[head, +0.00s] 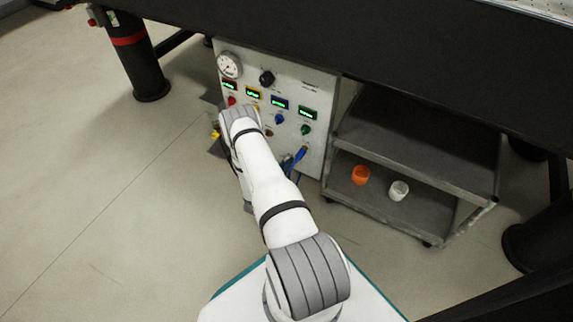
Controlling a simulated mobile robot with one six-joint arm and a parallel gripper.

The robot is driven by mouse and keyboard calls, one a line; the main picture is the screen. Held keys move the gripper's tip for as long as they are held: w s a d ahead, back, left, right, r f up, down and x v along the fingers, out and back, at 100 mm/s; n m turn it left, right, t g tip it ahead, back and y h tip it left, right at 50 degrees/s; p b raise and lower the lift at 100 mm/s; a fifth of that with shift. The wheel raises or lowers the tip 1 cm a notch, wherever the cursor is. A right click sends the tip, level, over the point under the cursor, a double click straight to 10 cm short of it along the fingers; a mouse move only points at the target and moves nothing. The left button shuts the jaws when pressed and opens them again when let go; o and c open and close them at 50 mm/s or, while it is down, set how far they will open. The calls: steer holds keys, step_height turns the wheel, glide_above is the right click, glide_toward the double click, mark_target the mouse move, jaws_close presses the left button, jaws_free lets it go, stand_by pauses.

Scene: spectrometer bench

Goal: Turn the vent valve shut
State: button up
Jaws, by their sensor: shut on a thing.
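A grey control panel (318,95) stands under the dark bench. It carries a red knob (232,101), a blue knob (279,119), a green knob (305,129) and a black knob (267,77). A blue handle-like part (297,157) sits low on the panel, right of my arm. A small yellow part (215,134) shows left of my wrist. The labels are too small to read, so I cannot tell which part is the vent valve. My arm reaches to the panel's lower left. My wrist and forearm hide my gripper and whatever is at its fingers.
A round gauge (229,65) and several green displays are on the panel. A grey shelf cart (405,145) to the right holds an orange cup (360,175) and a white cup (399,190). A black bench leg (138,60) stands at left. The left floor is clear.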

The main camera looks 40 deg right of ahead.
steer(key=n, duration=0.2)
steer(key=n+b, duration=0.1)
steer(key=n, duration=0.1)
steer(key=shift+w+a+f+n, duration=0.1)
steer(key=shift+w+a+n, duration=0.1)
steer(key=shift+w+n, duration=0.15)
steer(key=shift+n, duration=1.85)
steer(key=shift+s, duration=0.1)
steer(key=o, duration=1)
steer(key=shift+d, duration=0.1)
steer(key=shift+s, duration=0.1)
steer(key=p+v, duration=0.2)
steer(key=v, duration=0.5)
steer(key=shift+s+a, duration=0.15)
steer(key=shift+a, duration=0.2)
